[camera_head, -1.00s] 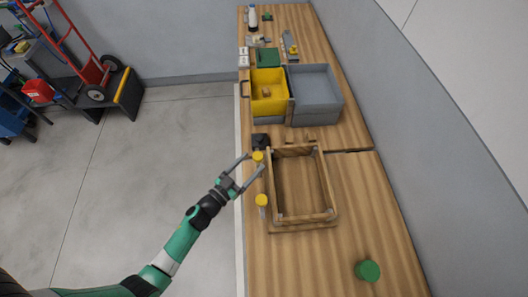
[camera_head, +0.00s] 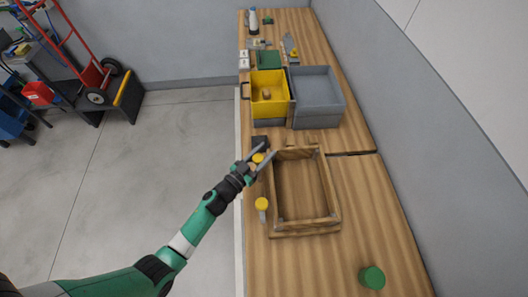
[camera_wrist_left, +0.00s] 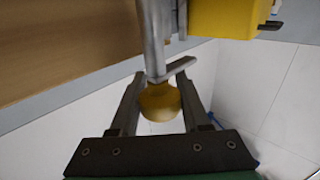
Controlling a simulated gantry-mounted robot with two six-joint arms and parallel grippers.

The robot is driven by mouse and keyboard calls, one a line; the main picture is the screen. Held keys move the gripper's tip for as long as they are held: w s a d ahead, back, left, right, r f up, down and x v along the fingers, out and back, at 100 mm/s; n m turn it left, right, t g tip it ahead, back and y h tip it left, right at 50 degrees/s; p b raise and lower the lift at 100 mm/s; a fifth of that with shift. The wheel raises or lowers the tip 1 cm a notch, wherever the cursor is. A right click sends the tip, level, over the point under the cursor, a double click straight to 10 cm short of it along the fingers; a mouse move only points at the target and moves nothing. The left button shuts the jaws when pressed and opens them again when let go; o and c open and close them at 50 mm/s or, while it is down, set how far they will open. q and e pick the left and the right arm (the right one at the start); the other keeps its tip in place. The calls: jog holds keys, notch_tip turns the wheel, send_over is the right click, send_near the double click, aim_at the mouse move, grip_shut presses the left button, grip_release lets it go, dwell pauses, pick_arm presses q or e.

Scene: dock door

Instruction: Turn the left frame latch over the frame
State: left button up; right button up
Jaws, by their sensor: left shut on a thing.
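The wooden frame (camera_head: 333,192) lies on the bench, with two yellow-knobbed latches on its left side. My left gripper (camera_head: 269,149) is at the far latch (camera_head: 258,158), its fingers either side of the yellow knob and shut on it. The wrist view shows this knob (camera_wrist_left: 160,101) between the fingers, below a grey metal bar (camera_wrist_left: 172,70). How far the bar reaches over the frame is hard to tell. The near latch (camera_head: 262,204) stands free, its grey stem pointing down the picture. My right gripper is not in view.
A dark block (camera_head: 260,142) sits just beyond the gripper. A yellow bin (camera_head: 270,79) and a grey bin (camera_head: 333,120) stand further back. A green round knob (camera_head: 372,277) is at the near right. Bare bench lies right of the frame.

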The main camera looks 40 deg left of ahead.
pick_arm(q)
grip_shut()
